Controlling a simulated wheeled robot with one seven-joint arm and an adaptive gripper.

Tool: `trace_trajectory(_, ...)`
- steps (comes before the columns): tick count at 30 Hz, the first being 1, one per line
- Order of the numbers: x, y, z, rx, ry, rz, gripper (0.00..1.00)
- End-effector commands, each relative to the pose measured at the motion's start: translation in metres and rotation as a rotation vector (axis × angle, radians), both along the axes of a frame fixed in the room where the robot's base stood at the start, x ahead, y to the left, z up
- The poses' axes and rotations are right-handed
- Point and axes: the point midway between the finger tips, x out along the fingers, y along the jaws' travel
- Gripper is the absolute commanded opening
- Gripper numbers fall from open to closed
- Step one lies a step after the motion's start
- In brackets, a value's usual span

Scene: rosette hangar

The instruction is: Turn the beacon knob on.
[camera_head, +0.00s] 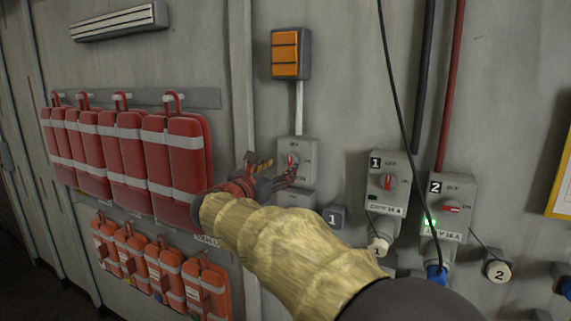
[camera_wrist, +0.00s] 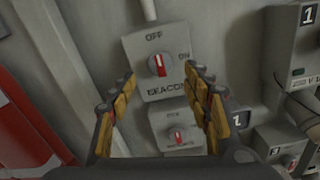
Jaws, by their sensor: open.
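The beacon knob (camera_wrist: 158,64) is a round knob with a red pointer on a grey box (camera_wrist: 180,42) lettered OFF above, ON at right and BEACON below. Its pointer stands close to upright, in line with OFF. The knob also shows in the head view (camera_head: 293,161), below an orange lamp (camera_head: 285,54) joined by a conduit. My gripper (camera_wrist: 160,77) is open, its yellow-padded fingers to the left and right of the knob in the wrist view. No contact with the knob shows. In the head view my gripper (camera_head: 274,170) is at the box's lower left.
A second grey switch (camera_wrist: 178,134) with a red knob sits just below, between the fingers in the wrist view. Sockets 1 (camera_head: 388,184) and 2 (camera_head: 450,205) are to the right, with hanging cables. Red strapped bags (camera_head: 185,155) hang to the left.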

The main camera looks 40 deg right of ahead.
Motion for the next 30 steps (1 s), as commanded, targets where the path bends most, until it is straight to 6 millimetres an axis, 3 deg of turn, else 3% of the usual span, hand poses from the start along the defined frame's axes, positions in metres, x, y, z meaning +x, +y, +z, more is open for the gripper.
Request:
trace_trajectory(6,0.013,-0.033,-0.001,0.002,0.002,-0.003,0.49)
trace_trajectory(12,0.02,-0.049,0.0,0.003,-0.001,-0.001,0.49)
trace_trajectory(22,0.021,-0.052,-0.001,0.003,-0.001,-0.001,0.49)
trace_trajectory(30,0.021,-0.052,-0.001,0.003,-0.001,-0.001,0.34)
